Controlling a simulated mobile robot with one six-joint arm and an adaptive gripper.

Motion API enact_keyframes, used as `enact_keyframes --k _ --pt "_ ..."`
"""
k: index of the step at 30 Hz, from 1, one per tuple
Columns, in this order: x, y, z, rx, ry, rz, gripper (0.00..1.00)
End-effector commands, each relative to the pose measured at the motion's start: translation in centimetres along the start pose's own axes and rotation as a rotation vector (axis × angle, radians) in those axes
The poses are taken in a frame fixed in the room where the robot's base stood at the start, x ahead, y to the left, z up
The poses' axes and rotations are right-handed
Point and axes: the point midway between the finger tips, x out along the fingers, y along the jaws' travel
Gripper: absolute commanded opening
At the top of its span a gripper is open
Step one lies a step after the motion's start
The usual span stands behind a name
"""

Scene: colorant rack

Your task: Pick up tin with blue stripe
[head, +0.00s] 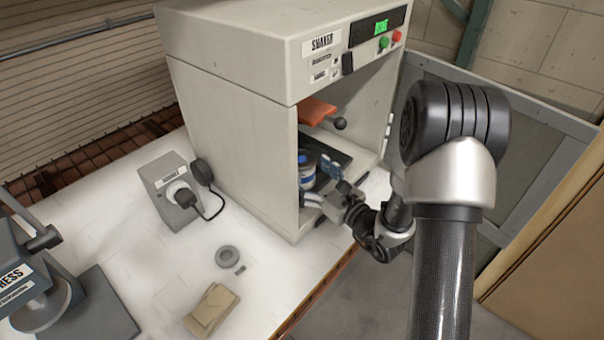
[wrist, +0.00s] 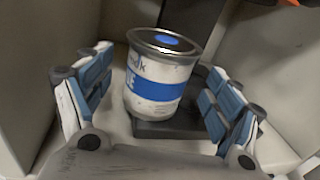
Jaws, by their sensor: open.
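The tin with the blue stripe (wrist: 153,90) stands inside the shaker cabinet (head: 232,125). It is white with a blue band and a blue dot on its lid, and it appears tilted in the wrist view. In the head view the tin (head: 306,172) is partly hidden by the cabinet's side wall and my gripper. My gripper (head: 322,186) reaches into the cabinet's open front. In the wrist view my gripper (wrist: 152,92) is open, with one blue-padded finger on each side of the tin. Gaps show between the tin and both fingers.
An orange plate with a black knob (head: 320,110) hangs above the tin. The open door (head: 510,150) stands right of my arm. On the white bench are a grey switch box (head: 171,190), a grey ring (head: 228,256), a tan folded cloth (head: 211,309) and a press (head: 50,300).

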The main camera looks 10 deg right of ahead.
Motion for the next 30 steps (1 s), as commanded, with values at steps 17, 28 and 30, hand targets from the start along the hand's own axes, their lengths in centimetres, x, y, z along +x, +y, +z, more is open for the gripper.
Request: enact_keyframes --k 17,28,30 --pt "3.1 0.1 0.4 0.001 0.001 0.000 0.78" --pt "3.1 0.1 0.3 0.001 0.001 0.001 0.54" --pt "3.1 0.1 0.3 0.001 0.001 0.001 0.49"
